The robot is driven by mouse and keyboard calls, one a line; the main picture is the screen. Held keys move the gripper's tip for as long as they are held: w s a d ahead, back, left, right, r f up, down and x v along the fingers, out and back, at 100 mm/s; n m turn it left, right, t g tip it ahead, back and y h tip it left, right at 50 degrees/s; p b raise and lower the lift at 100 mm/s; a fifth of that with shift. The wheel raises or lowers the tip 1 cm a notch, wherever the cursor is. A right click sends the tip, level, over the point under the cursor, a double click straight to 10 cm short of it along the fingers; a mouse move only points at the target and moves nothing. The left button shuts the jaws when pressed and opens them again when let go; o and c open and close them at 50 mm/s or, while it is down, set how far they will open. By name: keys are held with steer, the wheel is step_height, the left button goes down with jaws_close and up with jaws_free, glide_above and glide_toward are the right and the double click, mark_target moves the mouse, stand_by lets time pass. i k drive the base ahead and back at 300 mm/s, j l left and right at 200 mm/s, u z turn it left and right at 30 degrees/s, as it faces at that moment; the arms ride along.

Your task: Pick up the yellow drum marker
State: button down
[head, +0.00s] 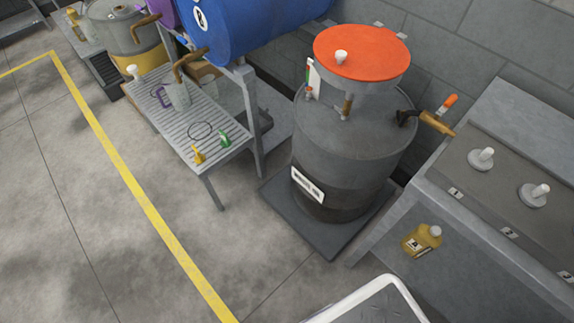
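A small yellow piece (199,155), which looks like the yellow drum marker, stands near the front corner of a grey slatted stand (168,113). A similar green piece (224,139) sits just right of it, apart from it. A thin dark ring (200,131) lies on the slats behind them. The yellow piece is small in the picture and its fine shape is hard to tell. My gripper is not in view.
A blue drum (255,28) lies on its side above the stand's back. A grey drum (340,160) with an orange-topped container stands right of it. A yellow bottle (421,240) sits by the right bench (465,225). The floor left of the stand is clear.

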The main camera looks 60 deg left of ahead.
mark_target(199, 159)
steer(key=u, duration=1.7)
